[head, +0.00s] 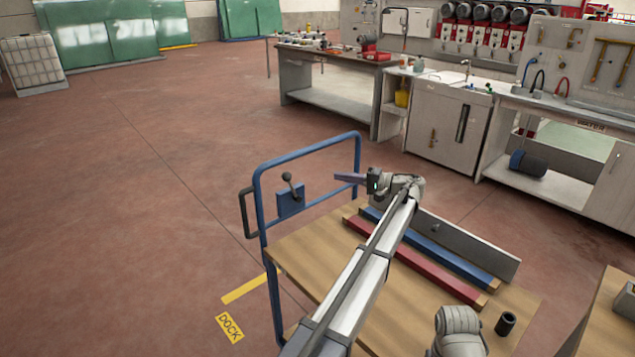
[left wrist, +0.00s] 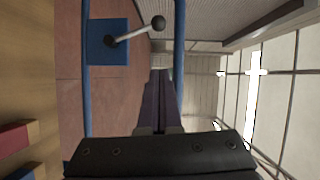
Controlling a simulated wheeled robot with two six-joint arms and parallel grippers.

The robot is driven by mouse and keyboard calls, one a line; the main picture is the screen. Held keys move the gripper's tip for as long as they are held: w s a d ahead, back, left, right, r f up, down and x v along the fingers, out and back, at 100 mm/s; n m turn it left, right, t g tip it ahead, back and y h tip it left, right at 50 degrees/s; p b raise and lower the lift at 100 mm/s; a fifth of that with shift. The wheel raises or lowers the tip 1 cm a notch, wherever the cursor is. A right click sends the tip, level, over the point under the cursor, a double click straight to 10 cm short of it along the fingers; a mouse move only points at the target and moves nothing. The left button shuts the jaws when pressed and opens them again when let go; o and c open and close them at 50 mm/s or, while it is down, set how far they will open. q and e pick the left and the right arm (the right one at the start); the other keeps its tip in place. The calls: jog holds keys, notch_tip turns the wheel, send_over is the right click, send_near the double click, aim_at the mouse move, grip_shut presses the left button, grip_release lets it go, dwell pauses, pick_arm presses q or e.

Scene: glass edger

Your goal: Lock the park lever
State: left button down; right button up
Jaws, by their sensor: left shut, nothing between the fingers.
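The park lever (head: 291,186) is a short grey rod with a dark ball knob on a blue plate (head: 288,204), fixed to the blue rail frame of a cart (head: 257,200). In the head view it points up, tilted slightly left. In the left wrist view the lever (left wrist: 135,32) and its plate (left wrist: 105,50) are at the top left, with the knob toward the picture's middle. My left gripper (head: 338,177) is shut and empty, to the right of the lever and apart from it. Its fingers show in the left wrist view (left wrist: 158,74). My right gripper is out of view.
The cart's wooden deck (head: 310,255) carries a red beam (head: 410,262), a blue beam (head: 440,258) and a grey upright panel (head: 465,250). A dark cup (head: 506,323) stands near the right. Yellow DOCK marking (head: 230,327) lies on the floor. Open floor is at left.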

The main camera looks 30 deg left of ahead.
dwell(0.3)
pick_arm(q)
send_near(292, 186)
jog(key=w+a+r, duration=0.4)
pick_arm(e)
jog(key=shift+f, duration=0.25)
pick_arm(q)
jog(key=shift+s+a+f+b, duration=0.1)
jog(key=shift+s+a+b, duration=0.1)
jog(key=shift+s+a, duration=0.55)
jog(key=shift+s+a+b, duration=0.2)
jog(key=shift+s+a, duration=0.4)
jog(key=shift+s, duration=0.4)
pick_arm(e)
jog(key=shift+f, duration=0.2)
pick_arm(q)
jog(key=shift+s, duration=0.1)
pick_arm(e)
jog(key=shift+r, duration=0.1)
